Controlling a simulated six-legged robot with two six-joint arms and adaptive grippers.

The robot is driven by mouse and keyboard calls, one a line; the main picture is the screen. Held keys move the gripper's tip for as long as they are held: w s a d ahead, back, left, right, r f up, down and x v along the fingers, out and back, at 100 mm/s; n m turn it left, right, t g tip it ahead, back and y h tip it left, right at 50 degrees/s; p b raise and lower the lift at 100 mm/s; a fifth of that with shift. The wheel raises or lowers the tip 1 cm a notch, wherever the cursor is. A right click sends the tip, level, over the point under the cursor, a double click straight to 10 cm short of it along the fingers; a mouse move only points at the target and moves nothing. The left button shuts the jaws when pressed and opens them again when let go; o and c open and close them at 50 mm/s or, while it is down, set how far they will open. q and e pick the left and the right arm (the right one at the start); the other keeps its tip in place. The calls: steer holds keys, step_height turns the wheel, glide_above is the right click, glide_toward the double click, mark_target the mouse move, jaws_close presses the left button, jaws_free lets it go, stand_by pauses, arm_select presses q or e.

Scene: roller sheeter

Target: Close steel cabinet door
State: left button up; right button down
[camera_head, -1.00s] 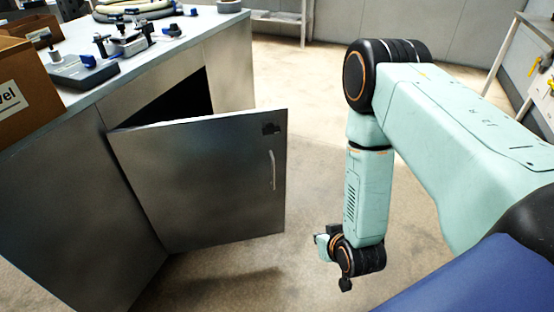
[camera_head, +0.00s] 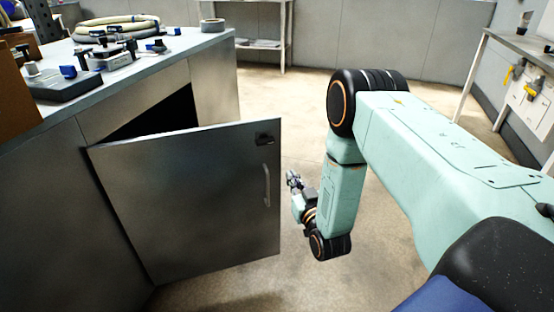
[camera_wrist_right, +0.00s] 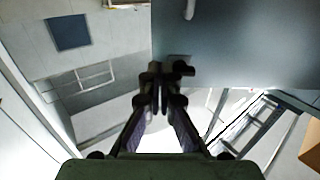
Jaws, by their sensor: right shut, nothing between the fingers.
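The steel cabinet door (camera_head: 190,205) stands partly open, swung out from the grey cabinet (camera_head: 45,190), with a dark gap above it. A vertical handle (camera_head: 267,184) is near its free edge. My right gripper (camera_head: 292,180) is just right of that free edge, apart from it in the head view. In the right wrist view my right gripper (camera_wrist_right: 160,78) is shut and empty, with the door panel (camera_wrist_right: 245,40) filling the upper right and the handle (camera_wrist_right: 189,9) at the top. Whether the fingertips touch the door cannot be told. My left gripper is not in view.
The cabinet top (camera_head: 195,44) holds clamp-like fixtures (camera_head: 120,58), a coiled hose (camera_head: 115,26) and a tape roll (camera_head: 212,25). A workbench (camera_head: 525,45) stands at the right. The floor (camera_head: 285,100) beside the door is clear.

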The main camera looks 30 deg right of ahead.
mark_target(276, 151)
steer(key=b+x, duration=0.3)
steer(key=x, duration=0.7)
steer(key=shift+w+f+b, duration=0.1)
steer(key=shift+w+b, duration=0.25)
steer(key=shift+w, duration=0.05)
steer(key=shift+w+d, duration=0.1)
steer(key=shift+w, duration=0.1)
